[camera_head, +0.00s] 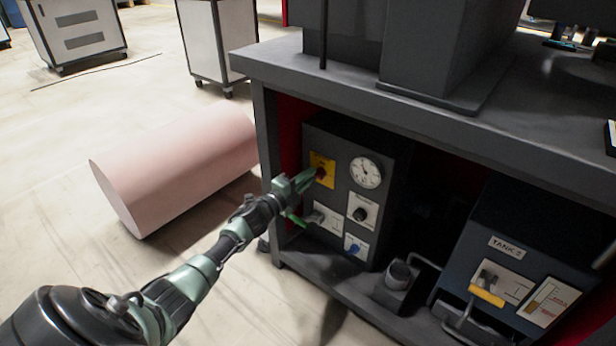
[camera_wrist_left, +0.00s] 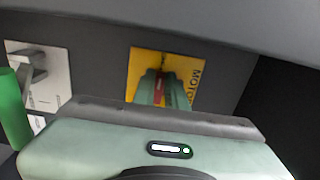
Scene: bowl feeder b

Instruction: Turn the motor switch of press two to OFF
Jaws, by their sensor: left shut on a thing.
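The motor switch has a yellow plate (camera_head: 323,168) on the upper left of a dark control box (camera_head: 340,212) under the bench. My left gripper (camera_head: 318,175) is at this plate, shut on the red switch knob (camera_head: 321,173). In the left wrist view the yellow plate (camera_wrist_left: 190,68) carries the word MOTOR, and the red knob (camera_wrist_left: 158,84) shows between the green fingers (camera_wrist_left: 158,93). The fingers hide part of the knob and plate, so its exact setting cannot be read. My right gripper is not in view.
The control box also carries a round gauge (camera_head: 366,172), a black knob (camera_head: 360,214), a lever plate (camera_head: 327,217) and a blue knob (camera_head: 354,247). The bench top (camera_head: 430,110) overhangs them. A TANK 2 box (camera_head: 520,262) stands right. A pink cylinder (camera_head: 175,165) lies left.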

